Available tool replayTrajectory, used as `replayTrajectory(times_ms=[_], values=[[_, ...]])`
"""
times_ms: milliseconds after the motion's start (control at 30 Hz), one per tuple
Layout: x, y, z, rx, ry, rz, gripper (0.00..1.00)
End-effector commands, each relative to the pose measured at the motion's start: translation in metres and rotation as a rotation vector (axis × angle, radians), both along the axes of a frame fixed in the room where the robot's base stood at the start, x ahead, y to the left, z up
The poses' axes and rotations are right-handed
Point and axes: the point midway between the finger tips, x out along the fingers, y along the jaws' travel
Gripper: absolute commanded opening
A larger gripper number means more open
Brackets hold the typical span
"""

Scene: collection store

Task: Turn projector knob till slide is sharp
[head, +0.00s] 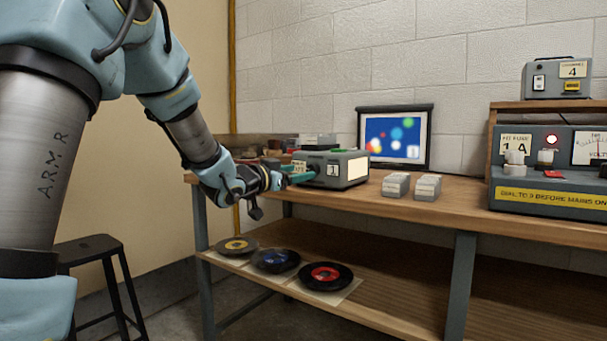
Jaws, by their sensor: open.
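The projector (345,170) is a grey box on the wooden bench, with a pale lit panel on its front right and small labels on its front left. The screen (395,137) behind it shows a slide of coloured dots on blue; at this size I cannot tell how sharp it is. My gripper (296,178) is open at the projector's left front side, its green fingertips at or very near the case. The knob is not clearly visible there, and I cannot tell whether the fingers touch it.
Two grey slide boxes (396,185) (428,187) stand right of the projector. A control box with a yellow strip (550,170) is at the far right, a smaller unit (557,78) above it. Records (325,275) lie on the lower shelf. A black stool (90,250) stands left.

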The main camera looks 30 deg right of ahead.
Motion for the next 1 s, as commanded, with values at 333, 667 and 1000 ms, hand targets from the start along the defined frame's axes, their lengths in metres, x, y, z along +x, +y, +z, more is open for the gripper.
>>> replayTrajectory(times_ms=[333,667,1000], values=[[0.018,-0.037,0.0,0.0,0.0,0.001,0.71],[0.019,-0.039,0.0,0.001,0.0,0.001,0.69],[0.019,-0.038,0.0,0.001,0.0,0.001,0.31]])
